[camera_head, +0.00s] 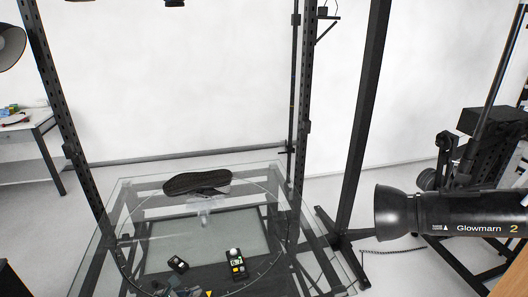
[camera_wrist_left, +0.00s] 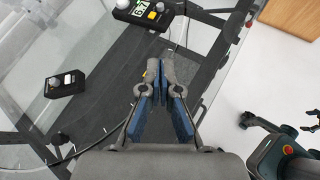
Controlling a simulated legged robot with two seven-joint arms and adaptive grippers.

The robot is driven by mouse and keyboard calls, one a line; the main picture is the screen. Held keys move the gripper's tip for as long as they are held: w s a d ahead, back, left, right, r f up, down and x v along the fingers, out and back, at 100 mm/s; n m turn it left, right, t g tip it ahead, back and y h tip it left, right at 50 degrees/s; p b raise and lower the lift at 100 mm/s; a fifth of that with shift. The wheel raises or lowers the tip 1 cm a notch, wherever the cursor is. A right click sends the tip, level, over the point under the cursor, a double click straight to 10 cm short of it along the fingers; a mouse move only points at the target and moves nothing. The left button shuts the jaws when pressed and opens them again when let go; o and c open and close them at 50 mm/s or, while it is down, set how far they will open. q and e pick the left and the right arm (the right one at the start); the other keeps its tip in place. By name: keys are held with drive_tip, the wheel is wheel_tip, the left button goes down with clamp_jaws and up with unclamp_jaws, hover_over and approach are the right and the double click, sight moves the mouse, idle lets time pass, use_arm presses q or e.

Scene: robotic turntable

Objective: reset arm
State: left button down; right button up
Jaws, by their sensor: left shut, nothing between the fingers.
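My left gripper (camera_wrist_left: 160,62) points away from the wrist camera, its two blue-padded fingers together at the tips with nothing between them. In the head view only a small part of my left gripper (camera_head: 180,289) shows at the bottom edge, low over the front of the glass turntable (camera_head: 150,215). A dark shoe (camera_head: 197,183) lies on the far part of the turntable, well apart from this gripper. My right gripper does not show in either view.
Two small black devices with knobs show near the turntable front: one with a lit display (camera_head: 237,265), one smaller (camera_head: 178,264). Black frame posts (camera_head: 360,120) stand around the turntable. A studio lamp marked Glowmarn (camera_head: 440,212) juts in from the right. A white table (camera_head: 30,125) stands far left.

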use_arm(q)
drive_tip(key=s+d+r+n+t+h, duration=0.45)
drive_tip(key=d+r+n+t, duration=0.4)
drive_tip(key=n, duration=0.55)
drive_tip(key=s+a+f+n+g+y, duration=0.2)
drive_tip(key=s+a+f+n+y, duration=0.5)
drive_tip(key=n, duration=0.6)
drive_tip(key=s+a+f+n+g+y, duration=0.25)
drive_tip(key=a+f+n+y, duration=0.25)
drive_tip(key=f+n+y, duration=0.55)
drive_tip(key=s+d+f+n+g+h, duration=0.25)
drive_tip(key=s+f+g, duration=0.25)
drive_tip(key=s, duration=0.4)
drive_tip(key=s+d+f+n+g+h, duration=0.25)
drive_tip(key=s+f+n+g, duration=0.2)
drive_tip(key=s, duration=0.55)
wheel_tip(320, 180, down, 23)
drive_tip(key=s+g, duration=0.1)
drive_tip(key=g, duration=0.1)
drive_tip(key=s+a+f, duration=0.2)
drive_tip(key=s+f, duration=1)
drive_tip(key=f, duration=0.4)
drive_tip(key=shift+s+m+g, duration=0.35)
drive_tip(key=shift+s, duration=0.05)
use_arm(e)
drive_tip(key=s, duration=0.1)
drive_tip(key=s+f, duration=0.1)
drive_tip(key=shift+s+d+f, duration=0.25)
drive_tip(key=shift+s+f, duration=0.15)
